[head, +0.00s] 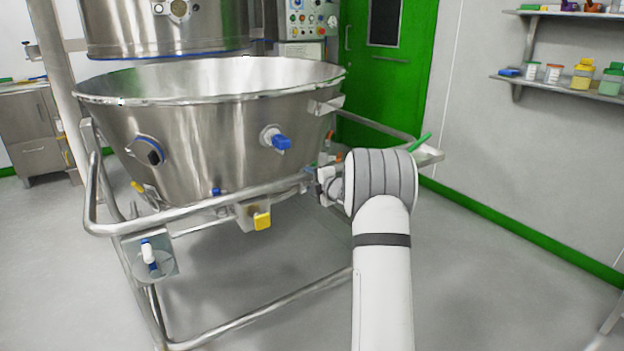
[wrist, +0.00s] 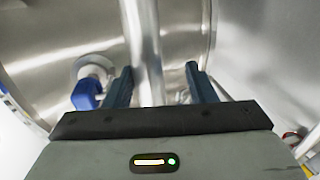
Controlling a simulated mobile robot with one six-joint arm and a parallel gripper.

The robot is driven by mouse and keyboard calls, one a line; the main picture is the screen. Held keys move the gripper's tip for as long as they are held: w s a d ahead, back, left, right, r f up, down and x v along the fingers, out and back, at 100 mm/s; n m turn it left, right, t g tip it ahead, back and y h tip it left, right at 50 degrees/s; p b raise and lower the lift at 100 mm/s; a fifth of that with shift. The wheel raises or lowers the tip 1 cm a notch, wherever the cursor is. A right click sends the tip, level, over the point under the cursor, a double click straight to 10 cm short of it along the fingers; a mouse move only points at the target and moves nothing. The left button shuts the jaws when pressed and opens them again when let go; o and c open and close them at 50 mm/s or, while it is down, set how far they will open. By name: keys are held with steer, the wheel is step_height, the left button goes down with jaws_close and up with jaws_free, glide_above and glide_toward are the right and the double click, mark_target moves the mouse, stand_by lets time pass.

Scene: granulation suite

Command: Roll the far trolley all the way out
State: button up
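The trolley carries a large open steel bowl (head: 215,125) on a tubular frame with a bent handle rail (head: 195,212). It is the only trolley I can make out. In the wrist view a steel tube of the rail (wrist: 147,45) runs between the two dark fingers of my gripper (wrist: 160,78). The fingers are apart, with a clear gap on the tube's right; the left finger is close to the tube, and I cannot tell if it touches. In the head view my gripper (head: 326,184) is at the rail's right side, mostly hidden by my arm.
A steel vessel (head: 165,28) hangs above and behind the bowl. A control panel (head: 303,25) and green door (head: 385,75) stand behind. Wall shelves (head: 550,82) with small containers are at right. A steel cabinet (head: 32,130) is at left. The grey floor (head: 470,270) at front right is clear.

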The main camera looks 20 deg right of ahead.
steer(key=shift+r, duration=0.15)
steer(key=p+v, duration=0.2)
steer(key=v, duration=0.5)
steer(key=shift+s, duration=0.35)
